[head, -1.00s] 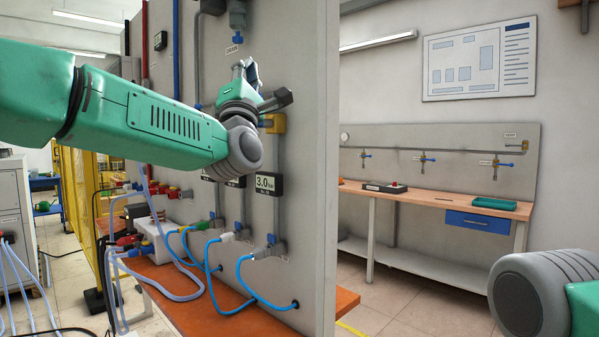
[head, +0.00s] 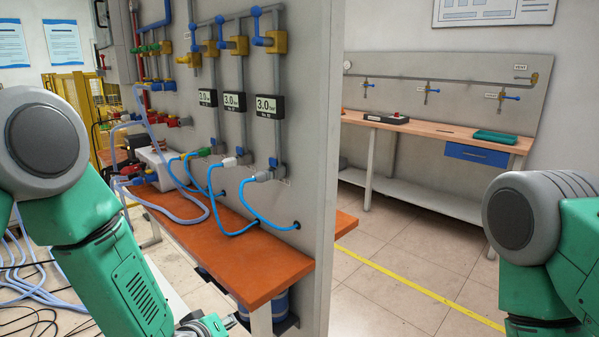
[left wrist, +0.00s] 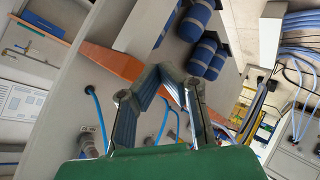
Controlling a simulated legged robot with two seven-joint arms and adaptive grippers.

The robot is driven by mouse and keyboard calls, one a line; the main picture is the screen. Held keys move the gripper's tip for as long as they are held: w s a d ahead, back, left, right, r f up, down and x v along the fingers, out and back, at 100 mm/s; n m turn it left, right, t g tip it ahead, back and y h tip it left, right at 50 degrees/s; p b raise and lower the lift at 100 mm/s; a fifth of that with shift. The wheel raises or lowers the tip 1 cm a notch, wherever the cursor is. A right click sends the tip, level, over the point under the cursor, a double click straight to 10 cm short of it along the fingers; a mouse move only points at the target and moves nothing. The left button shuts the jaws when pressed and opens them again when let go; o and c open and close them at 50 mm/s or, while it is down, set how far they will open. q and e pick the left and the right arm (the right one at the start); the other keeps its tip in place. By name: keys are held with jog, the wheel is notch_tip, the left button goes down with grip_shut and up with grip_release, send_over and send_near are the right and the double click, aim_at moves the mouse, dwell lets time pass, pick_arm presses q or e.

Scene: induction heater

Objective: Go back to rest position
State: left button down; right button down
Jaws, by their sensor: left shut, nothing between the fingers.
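My left arm hangs down at the left of the head view, clear of the wall panel. My left gripper (head: 205,326) shows only in part at the bottom edge, below and in front of the orange bench. In the left wrist view my left gripper (left wrist: 171,76) has its fingers drawn together at the tips, with nothing between them. My right arm shows at the right edge of the head view, but its gripper is out of view.
The grey panel (head: 317,150) carries valves, pressure displays and blue hoses (head: 232,208) above the orange bench (head: 245,262). Blue cylinders (head: 277,303) stand under it. Cables lie on the floor at left. Floor right of the panel is clear, with a workbench (head: 450,131) behind.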

pick_arm(q)
jog(key=s+a+f+m+g+y, duration=0.1)
jog(key=s+a+f+m+g, duration=0.15)
jog(key=s+f, duration=0.4)
jog(key=s+a+f+m+g, duration=0.1)
jog(key=s+a+f+g, duration=0.25)
jog(key=s, duration=0.65)
jog(key=s+a+f+m+g+y, duration=0.1)
jog(key=s+a+g, duration=0.1)
jog(key=s, duration=0.7)
jog(key=s+a+f+m+g+y, duration=0.1)
jog(key=s+a, duration=0.3)
jog(key=s, duration=0.5)
jog(key=shift+s+a+f+m+g, duration=0.35)
jog(key=shift+f+m+g, duration=0.1)
jog(key=shift+m+g, duration=0.15)
jog(key=shift+w, duration=0.1)
